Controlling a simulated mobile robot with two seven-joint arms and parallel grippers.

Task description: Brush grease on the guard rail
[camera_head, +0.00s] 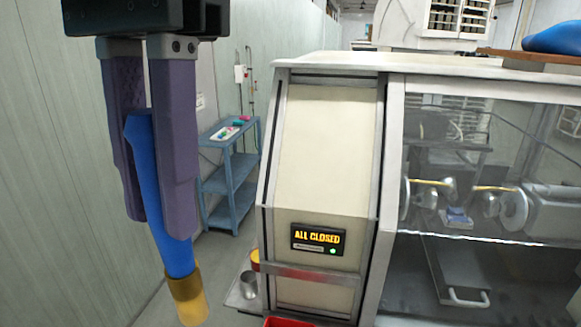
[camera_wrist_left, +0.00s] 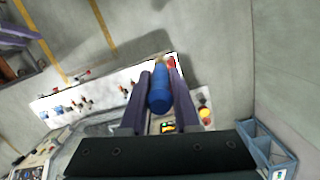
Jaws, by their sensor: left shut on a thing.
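My left gripper (camera_head: 158,222) hangs at the left of the head view, fingers pointing down, shut on a brush (camera_head: 178,258). The brush has a blue handle, a brass-coloured collar and yellow bristles pointing down. The blue handle (camera_wrist_left: 160,98) also shows between the fingers (camera_wrist_left: 156,80) in the left wrist view; the bristles cannot be made out there. A grey horizontal rail (camera_head: 310,273) crosses the cream machine front below a display reading "ALL CLOSED"; I cannot tell whether it is the guard rail. The brush is left of it and apart in the picture.
The machine (camera_head: 325,150) fills the middle and right, with a clear window (camera_head: 490,200). A metal cup (camera_head: 248,285) stands on a small shelf at its lower left; a red bin edge (camera_head: 285,322) shows below. A blue shelf cart (camera_head: 230,190) stands behind. A wall lies left.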

